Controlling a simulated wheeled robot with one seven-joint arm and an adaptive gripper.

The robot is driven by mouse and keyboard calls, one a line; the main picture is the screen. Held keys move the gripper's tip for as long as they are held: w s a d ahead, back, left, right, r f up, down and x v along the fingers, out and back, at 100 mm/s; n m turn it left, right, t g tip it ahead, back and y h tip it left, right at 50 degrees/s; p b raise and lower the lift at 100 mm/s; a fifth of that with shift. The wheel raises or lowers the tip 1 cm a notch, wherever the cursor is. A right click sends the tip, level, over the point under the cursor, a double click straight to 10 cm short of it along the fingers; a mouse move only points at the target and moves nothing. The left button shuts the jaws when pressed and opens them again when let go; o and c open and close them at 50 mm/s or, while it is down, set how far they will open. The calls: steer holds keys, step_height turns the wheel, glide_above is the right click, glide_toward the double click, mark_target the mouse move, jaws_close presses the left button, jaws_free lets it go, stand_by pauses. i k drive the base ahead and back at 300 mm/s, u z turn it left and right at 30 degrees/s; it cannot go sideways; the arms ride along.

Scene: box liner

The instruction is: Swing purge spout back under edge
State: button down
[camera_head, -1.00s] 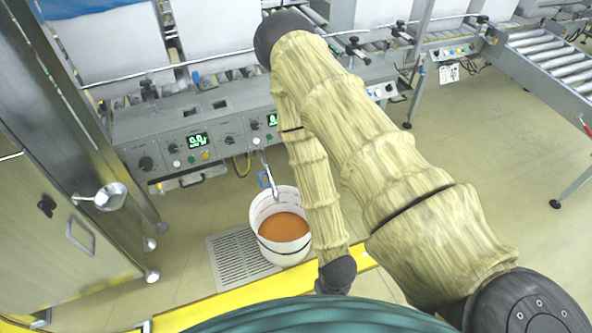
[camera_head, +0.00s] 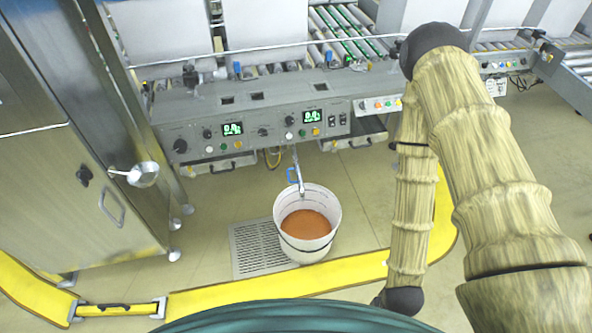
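A thin metal purge spout (camera_head: 298,172) hangs down from the underside of the grey control panel's front edge (camera_head: 262,146). A blue handle (camera_head: 292,175) sits beside it. The spout's lower end is over or just at the back rim of a white bucket (camera_head: 284,204), which holds orange-brown material (camera_head: 306,224). My arm, in a tan wrinkled cover, stands to the right, with its dark lower end near the yellow floor strip. The gripper's fingers do not show, so I cannot see whether it is open or shut. The arm is apart from the spout and bucket.
A floor grate (camera_head: 255,250) lies under and left of the bucket. A yellow floor strip (camera_head: 230,299) runs in front. A steel cabinet (camera_head: 70,200) with a protruding round knob (camera_head: 145,174) stands left. Open floor lies between bucket and arm.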

mark_target(292, 146)
steer(key=z, duration=0.05)
steer(key=k, duration=0.65)
steer(key=u, duration=0.85)
steer(key=i, duration=1.05)
steer(key=u, duration=0.1)
